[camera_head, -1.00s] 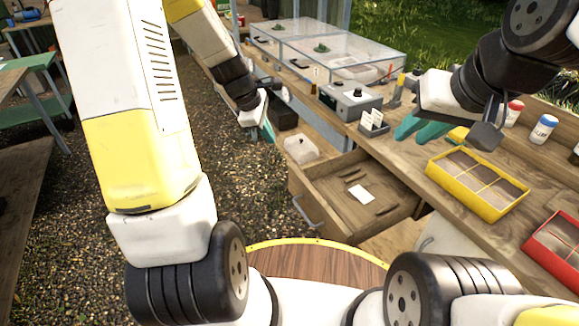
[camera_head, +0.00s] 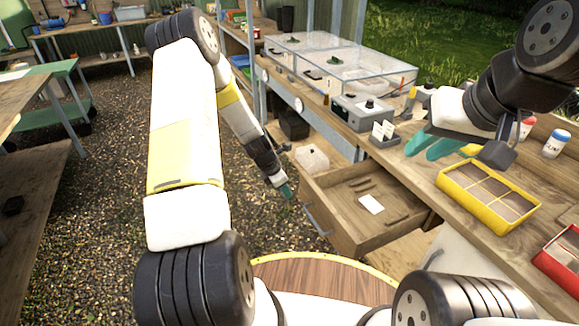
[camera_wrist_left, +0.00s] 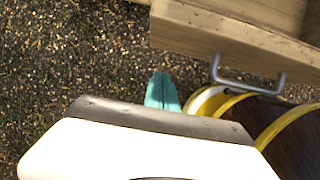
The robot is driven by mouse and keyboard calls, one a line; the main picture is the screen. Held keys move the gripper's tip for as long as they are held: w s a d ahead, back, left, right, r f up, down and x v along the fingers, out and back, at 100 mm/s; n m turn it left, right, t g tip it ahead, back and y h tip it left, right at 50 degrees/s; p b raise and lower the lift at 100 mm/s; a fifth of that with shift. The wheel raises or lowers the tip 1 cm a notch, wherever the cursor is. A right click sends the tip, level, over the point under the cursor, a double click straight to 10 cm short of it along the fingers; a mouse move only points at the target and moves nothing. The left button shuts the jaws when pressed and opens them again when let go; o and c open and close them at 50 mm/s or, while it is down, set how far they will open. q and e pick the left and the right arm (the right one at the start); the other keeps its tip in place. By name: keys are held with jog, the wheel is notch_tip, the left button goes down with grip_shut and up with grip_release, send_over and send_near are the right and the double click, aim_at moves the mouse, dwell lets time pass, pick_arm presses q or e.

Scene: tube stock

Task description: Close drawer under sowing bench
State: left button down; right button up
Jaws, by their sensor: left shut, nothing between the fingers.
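The wooden drawer (camera_head: 345,232) under the sowing bench (camera_head: 480,225) is pulled out and open. A white card (camera_head: 371,204) and some small brown pieces lie inside. Its grey bar handle (camera_head: 318,222) is on the front panel and also shows in the left wrist view (camera_wrist_left: 248,86). My left gripper (camera_head: 286,191) is shut and empty, just off the drawer's front, apart from the handle. In the left wrist view its teal fingertips (camera_wrist_left: 162,90) are left of the handle over gravel. My right gripper (camera_head: 434,147) is open and empty above the bench top.
A yellow tray (camera_head: 490,212), a red tray (camera_head: 562,255), bottles (camera_head: 556,143) and a grey box device (camera_head: 357,110) stand on the bench. A pale container (camera_head: 312,158) is beyond the drawer. Gravel floor (camera_head: 110,210) is open to the left.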

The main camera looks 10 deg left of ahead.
pick_arm(q)
jog(key=shift+w+d+f, duration=0.1)
jog(key=shift+w+d, duration=0.55)
jog(key=shift+d, duration=0.2)
jog(key=shift+w+d+f, duration=0.1)
jog(key=shift+w+d, duration=0.5)
jog(key=shift+d, duration=0.25)
jog(key=shift+d, duration=0.1)
